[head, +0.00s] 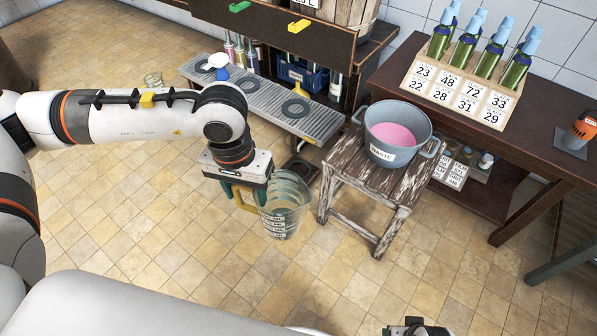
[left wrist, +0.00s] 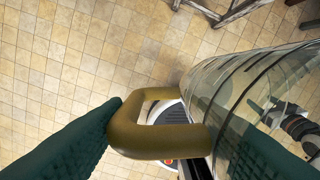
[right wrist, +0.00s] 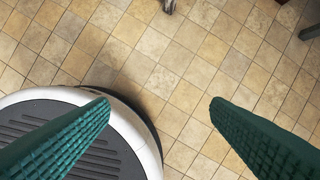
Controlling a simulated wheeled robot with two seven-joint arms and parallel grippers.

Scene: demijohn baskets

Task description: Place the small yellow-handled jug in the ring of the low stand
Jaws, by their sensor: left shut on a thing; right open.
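The clear jug (head: 287,204) with dark label bands and a yellow handle (head: 242,198) hangs upright above the floor. My left gripper (head: 250,192) is shut on the handle. In the left wrist view the handle (left wrist: 160,142) sits between the green fingers, with the glass body (left wrist: 225,88) at the right. My right gripper (right wrist: 160,105) is open and empty over the floor and my base.
A grey slatted bench (head: 262,94) with dark rings is at the back. A worn stool (head: 357,172) bearing a grey waste pot (head: 398,128) stands right of the jug. A clear glass vessel (head: 153,80) is on the floor at back left. The front floor is clear.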

